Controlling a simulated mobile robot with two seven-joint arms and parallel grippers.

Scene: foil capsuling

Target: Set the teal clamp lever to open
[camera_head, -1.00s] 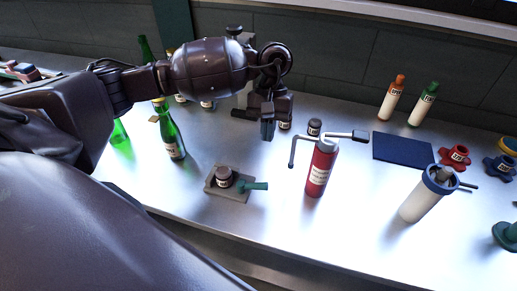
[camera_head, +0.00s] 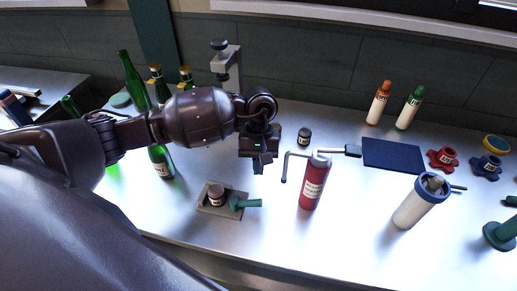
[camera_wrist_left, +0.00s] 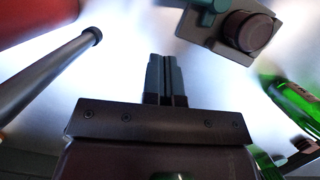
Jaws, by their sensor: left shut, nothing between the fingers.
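The teal lever (camera_head: 247,203) sticks out from the block's right side. My left gripper (camera_head: 259,165) is shut and empty, above and behind the lever, apart from it. My right gripper is not in view.
A red canister (camera_head: 313,185) with a bent grey tube (camera_head: 285,165) stands just right of the lever. A green bottle (camera_head: 158,155) stands to the left. A white cup with a blue rim (camera_head: 415,208) and a dark blue mat (camera_head: 393,153) are farther right.

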